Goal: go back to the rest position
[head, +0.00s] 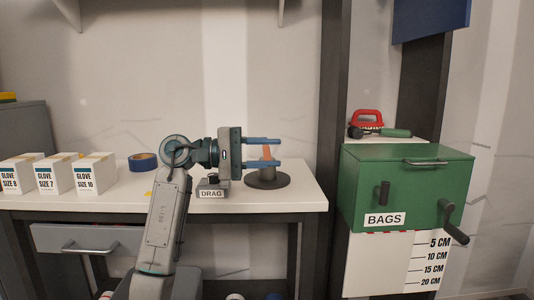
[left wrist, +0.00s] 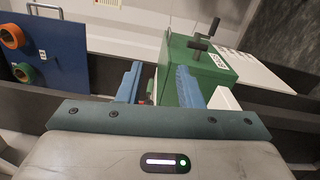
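My left gripper (head: 280,152) is raised over the white workbench (head: 300,196), with its two blue fingers pointing right and spread apart. The left wrist view also shows its fingers (left wrist: 158,75) apart, with no object held between them. In the head view an orange upright piece (head: 267,153) on a dark round stand (head: 267,180) shows in the gap between the fingers. The wrist view does not show it gripped. My right gripper is in neither view.
Glove boxes (head: 97,174), a blue tape roll (head: 143,161) and a DRAG-labelled block (head: 212,188) are on the bench. A green BAGS box (head: 408,185) with handles stands right, across a dark post (head: 333,120). A red-handled tool (head: 368,120) lies behind it. Air above the bench is free.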

